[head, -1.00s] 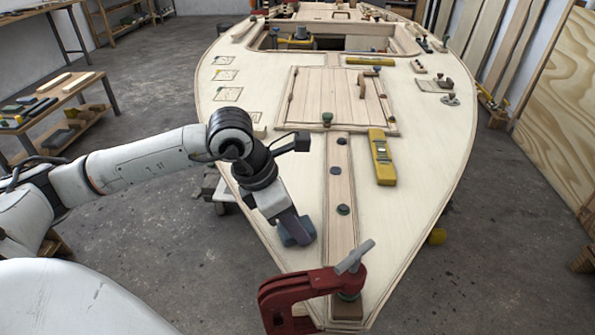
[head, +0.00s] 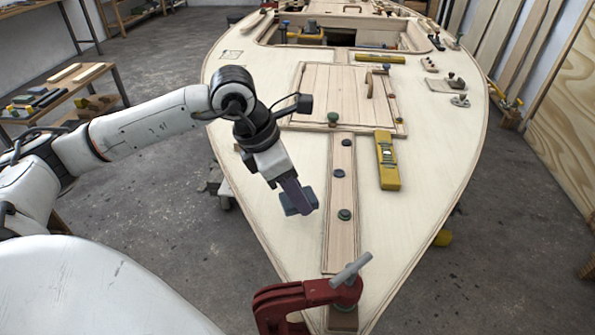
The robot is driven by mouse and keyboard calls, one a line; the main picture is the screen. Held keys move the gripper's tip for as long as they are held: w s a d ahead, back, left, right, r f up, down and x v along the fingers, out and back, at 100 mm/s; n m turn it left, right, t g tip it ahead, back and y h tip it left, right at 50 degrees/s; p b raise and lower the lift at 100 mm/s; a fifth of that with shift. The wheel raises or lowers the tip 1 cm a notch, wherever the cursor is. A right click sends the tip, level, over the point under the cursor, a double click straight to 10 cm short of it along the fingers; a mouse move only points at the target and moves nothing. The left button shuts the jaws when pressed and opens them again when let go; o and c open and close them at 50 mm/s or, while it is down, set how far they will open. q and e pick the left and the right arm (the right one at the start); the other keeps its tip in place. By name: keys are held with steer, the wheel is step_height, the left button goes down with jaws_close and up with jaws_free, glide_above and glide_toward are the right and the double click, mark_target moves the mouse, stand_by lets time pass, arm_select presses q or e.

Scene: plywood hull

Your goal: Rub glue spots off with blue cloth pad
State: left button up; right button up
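My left gripper (head: 294,196) is over the front left of the pale plywood deck (head: 422,200), pointing down. It appears shut on the blue cloth pad (head: 289,208), which shows around the fingertips. The pad is just left of the raised centre plank (head: 341,239); I cannot tell whether it touches the deck. I cannot make out glue spots for certain; the deck under the pad is hidden. My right gripper is not in view.
A red clamp (head: 290,298) grips the bow. A hatch (head: 330,90) lies behind. The right front deck is clear.

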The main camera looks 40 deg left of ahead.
arm_select(q)
steer(key=shift+r+p, duration=0.8)
steer(key=shift+r, duration=0.85)
